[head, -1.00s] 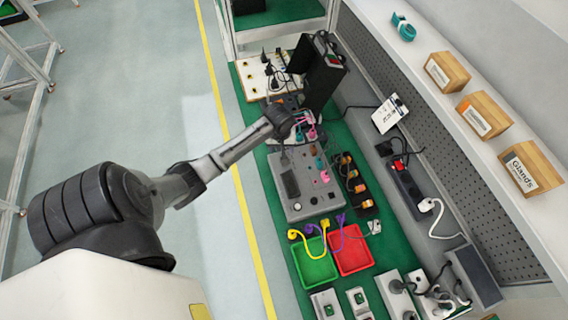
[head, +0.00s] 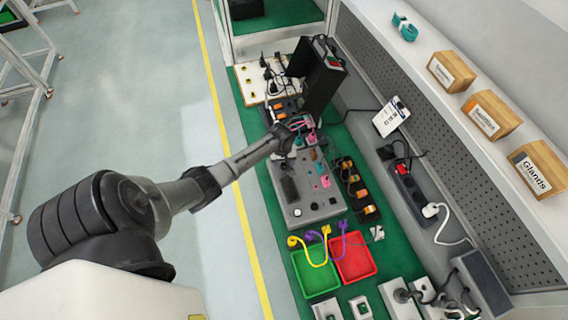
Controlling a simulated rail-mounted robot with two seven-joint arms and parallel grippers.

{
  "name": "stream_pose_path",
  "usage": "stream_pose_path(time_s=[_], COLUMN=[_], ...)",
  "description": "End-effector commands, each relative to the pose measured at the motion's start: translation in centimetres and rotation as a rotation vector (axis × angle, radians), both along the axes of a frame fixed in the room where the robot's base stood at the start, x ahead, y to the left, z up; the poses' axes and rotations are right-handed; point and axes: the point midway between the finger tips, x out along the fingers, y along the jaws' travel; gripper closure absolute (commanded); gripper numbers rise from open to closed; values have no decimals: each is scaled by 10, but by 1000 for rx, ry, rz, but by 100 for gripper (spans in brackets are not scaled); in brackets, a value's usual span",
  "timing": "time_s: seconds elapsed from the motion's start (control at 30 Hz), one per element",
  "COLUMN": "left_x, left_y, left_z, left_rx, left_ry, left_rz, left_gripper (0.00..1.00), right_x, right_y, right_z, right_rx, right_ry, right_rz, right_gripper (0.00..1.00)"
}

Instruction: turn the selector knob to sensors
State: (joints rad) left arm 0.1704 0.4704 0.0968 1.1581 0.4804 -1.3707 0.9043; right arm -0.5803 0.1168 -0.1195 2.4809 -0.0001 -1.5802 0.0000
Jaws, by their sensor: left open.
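A grey control panel (head: 291,214) lies on the green bench top, with a dark rectangular inset and several small coloured and pale controls. A round pale knob (head: 297,212) sits near its lower left corner. The control labels are too small to read, so I cannot tell which one is the selector knob or where it points. My left gripper (head: 300,126) is at the panel's far end, apart from the pale knob. It is open; its wrist partly hides the fingers and the panel's far edge. My right gripper is not in view.
A green tray (head: 316,282) and a red tray (head: 355,262) with yellow and purple cables stand in front of the panel. A tall black device (head: 318,85) stands behind it. A dark strip with orange parts (head: 354,185) lies to its right.

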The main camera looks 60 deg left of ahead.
Motion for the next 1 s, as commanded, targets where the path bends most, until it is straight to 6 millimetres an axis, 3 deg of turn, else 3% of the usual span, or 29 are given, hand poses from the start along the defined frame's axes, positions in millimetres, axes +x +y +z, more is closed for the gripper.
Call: stream_pose_path(time_s=[0.2,0.53,1.0], left_x=[0,0,0], left_y=[-1,-1,-1], left_z=[-12,-14,-13], left_rx=[0,0,0], left_ry=[0,0,0], left_rz=[0,0,0], left_gripper=[40,40,85], right_x=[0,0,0], right_y=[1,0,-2], right_z=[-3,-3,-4], right_rx=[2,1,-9], right_ry=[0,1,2], right_rz=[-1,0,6], right_gripper=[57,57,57])
